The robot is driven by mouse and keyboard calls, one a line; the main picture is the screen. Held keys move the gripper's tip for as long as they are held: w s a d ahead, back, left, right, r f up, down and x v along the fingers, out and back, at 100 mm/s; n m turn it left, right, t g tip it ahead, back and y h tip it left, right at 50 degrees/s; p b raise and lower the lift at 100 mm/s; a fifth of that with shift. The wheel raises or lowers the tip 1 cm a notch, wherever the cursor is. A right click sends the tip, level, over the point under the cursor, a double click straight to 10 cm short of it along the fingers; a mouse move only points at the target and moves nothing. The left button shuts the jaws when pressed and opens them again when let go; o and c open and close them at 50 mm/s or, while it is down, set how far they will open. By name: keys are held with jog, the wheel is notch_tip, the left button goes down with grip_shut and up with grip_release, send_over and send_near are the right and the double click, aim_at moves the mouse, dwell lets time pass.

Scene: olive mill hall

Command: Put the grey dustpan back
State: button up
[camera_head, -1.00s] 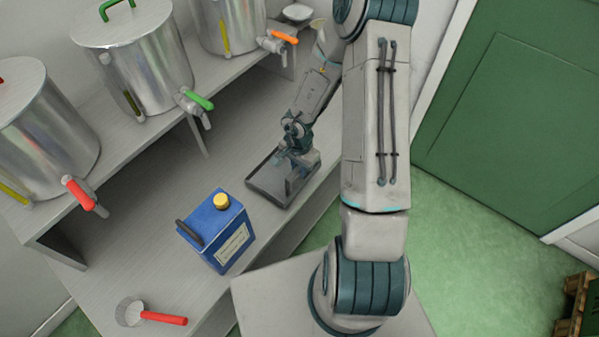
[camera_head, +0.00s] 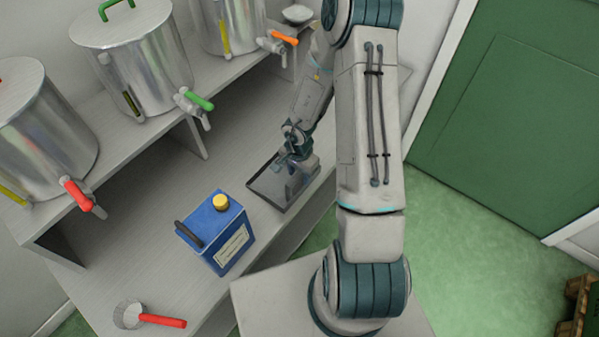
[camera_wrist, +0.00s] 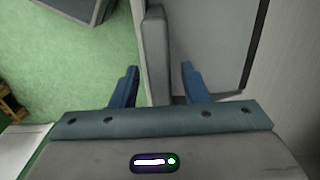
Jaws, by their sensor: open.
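The grey dustpan (camera_head: 264,188), a flat tray-like pan with a dark rim, lies on the grey bench beyond the blue canister. My gripper (camera_head: 292,172) is over it and hides part of it. In the wrist view, my gripper (camera_wrist: 160,82) is open, its two blue fingers apart. An upright grey bar (camera_wrist: 156,40), seemingly a part of the dustpan, lies between the fingers, with a gap visible on each side. The grey flat surface with a dark edge (camera_wrist: 205,40) is to the right of the bar. I cannot tell how deep the fingers reach around it.
A blue canister (camera_head: 217,235) with a yellow cap stands close on the left. A scoop with a red handle (camera_head: 162,320) lies nearer. Metal tanks (camera_head: 140,65) with coloured taps stand on a raised shelf behind.

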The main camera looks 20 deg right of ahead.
jog(key=w+a+r+n+t+p, duration=0.1)
jog(key=w+r+n+t, duration=0.1)
jog(key=r, duration=0.7)
jog(key=w+a+r+n+t+y+p, duration=0.1)
jog(key=w+a+r+t+p, duration=0.15)
jog(key=r, duration=0.75)
jog(key=w+a+r+n+t+p, duration=0.1)
jog(key=w+r+n+t, duration=0.15)
jog(key=r, duration=0.65)
jog(key=s+a+r+n+y, duration=0.2)
jog(key=s+a+r+n, duration=0.25)
jog(key=s+r, duration=0.3)
jog(key=s+d+r+g+h, duration=0.1)
jog(key=s+d+r, duration=0.1)
jog(key=s, duration=0.6)
jog(key=s+d+r+n+g+h, duration=0.1)
jog(key=s+d+g+h, duration=0.1)
jog(key=s+d, duration=0.2)
jog(key=s, duration=0.3)
jog(key=shift+s+r+g, duration=0.3)
jog(key=shift+s+r, duration=0.05)
jog(key=shift+s, duration=0.05)
jog(key=shift+c, duration=0.6)
jog(key=shift+a, duration=0.1)
